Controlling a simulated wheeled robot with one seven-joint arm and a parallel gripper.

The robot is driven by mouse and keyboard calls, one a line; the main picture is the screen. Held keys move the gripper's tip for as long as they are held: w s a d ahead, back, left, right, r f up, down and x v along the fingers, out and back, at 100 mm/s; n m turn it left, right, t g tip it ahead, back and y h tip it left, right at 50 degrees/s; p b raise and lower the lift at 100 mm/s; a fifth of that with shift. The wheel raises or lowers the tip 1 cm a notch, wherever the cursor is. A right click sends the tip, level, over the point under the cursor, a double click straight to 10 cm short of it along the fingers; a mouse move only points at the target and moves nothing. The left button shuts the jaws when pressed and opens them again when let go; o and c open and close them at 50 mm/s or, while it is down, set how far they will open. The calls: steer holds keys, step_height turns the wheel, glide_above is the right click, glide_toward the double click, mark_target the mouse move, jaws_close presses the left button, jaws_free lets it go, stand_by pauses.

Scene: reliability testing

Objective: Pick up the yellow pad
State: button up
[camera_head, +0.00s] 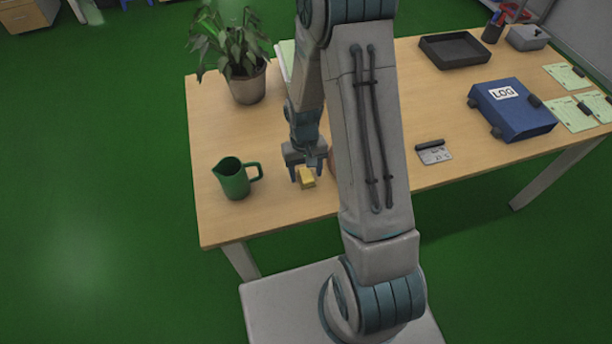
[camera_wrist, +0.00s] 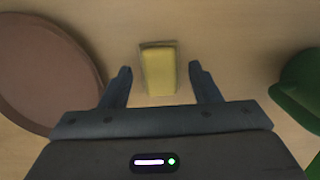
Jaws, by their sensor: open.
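The yellow pad (camera_head: 306,179) lies on the wooden table in the head view, close to the near edge. In the wrist view the yellow pad (camera_wrist: 159,71) is a small block, its long side pointing away from me. My gripper (camera_head: 306,175) is above the table right at the pad, fingers pointing down. In the wrist view my gripper (camera_wrist: 160,84) is open, one finger on each side of the pad's near part, with gaps left and right. I cannot tell the height of the fingertips above the table.
A green jug (camera_head: 234,179) stands left of the pad; it also shows in the wrist view (camera_wrist: 300,88). A round brown thing (camera_wrist: 42,70) lies at left in the wrist view, mostly hidden by my arm in the head view. A potted plant (camera_head: 247,85) stands behind.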

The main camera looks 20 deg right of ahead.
mark_target(305, 175)
steer(key=c, duration=1.1)
steer(key=shift+o, duration=0.2)
steer(key=shift+r, duration=0.1)
steer(key=shift+r, duration=0.45)
steer(key=r, duration=0.3)
steer(key=shift+s+a+r+b, duration=0.15)
steer(key=shift+s+r+b, duration=0.1)
steer(key=shift+b, duration=0.1)
steer(key=s+a+r, duration=0.3)
steer(key=s+r, duration=0.3)
steer(key=s, duration=0.4)
steer(key=shift+s+a+r+b, duration=0.25)
steer(key=shift+a+b, duration=0.15)
steer(key=shift+o, duration=0.4)
